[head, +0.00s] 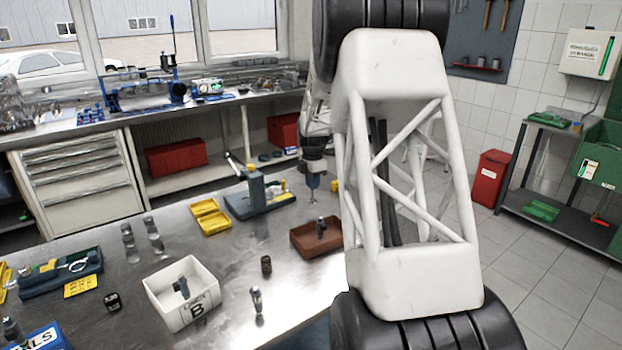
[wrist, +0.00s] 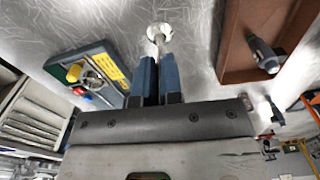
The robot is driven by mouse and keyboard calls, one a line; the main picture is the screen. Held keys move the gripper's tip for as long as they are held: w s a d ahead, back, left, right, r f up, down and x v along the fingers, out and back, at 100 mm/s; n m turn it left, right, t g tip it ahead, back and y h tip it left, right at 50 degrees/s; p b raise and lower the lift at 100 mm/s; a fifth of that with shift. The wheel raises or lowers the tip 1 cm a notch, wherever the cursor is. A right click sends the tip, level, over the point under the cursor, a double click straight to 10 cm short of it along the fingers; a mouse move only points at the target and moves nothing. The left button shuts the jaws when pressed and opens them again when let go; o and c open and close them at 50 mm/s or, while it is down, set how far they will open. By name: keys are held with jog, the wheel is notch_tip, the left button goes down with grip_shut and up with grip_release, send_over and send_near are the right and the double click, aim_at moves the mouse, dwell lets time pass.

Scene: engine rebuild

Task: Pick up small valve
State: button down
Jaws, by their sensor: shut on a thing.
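My gripper (wrist: 157,62) is shut on the small valve (wrist: 159,34). In the wrist view the valve has a pale round head, and its thin stem runs back between the two blue fingertips. The rest of the stem is hidden by the fingers. In the head view my gripper (head: 312,184) is over the far part of the metal bench, beyond the brown tray (head: 303,243). The valve is too small to make out clearly there.
The brown tray, also in the wrist view (wrist: 232,52), holds a dark grey part (wrist: 262,54). A white bin marked B (head: 190,315), yellow trays (head: 208,210), a blue-based fixture (head: 245,205) and small metal parts (head: 256,300) stand on the bench. Bare metal lies between them.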

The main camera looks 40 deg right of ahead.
jog(key=shift+s+a+r, duration=0.1)
jog(key=shift+s+a, duration=0.3)
jog(key=shift+s, duration=0.35)
jog(key=shift+s+a+r, duration=0.1)
jog(key=shift+s+a, duration=0.3)
jog(key=shift+s, duration=0.3)
jog(key=shift+s+a, duration=0.4)
jog(key=shift+s, duration=0.35)
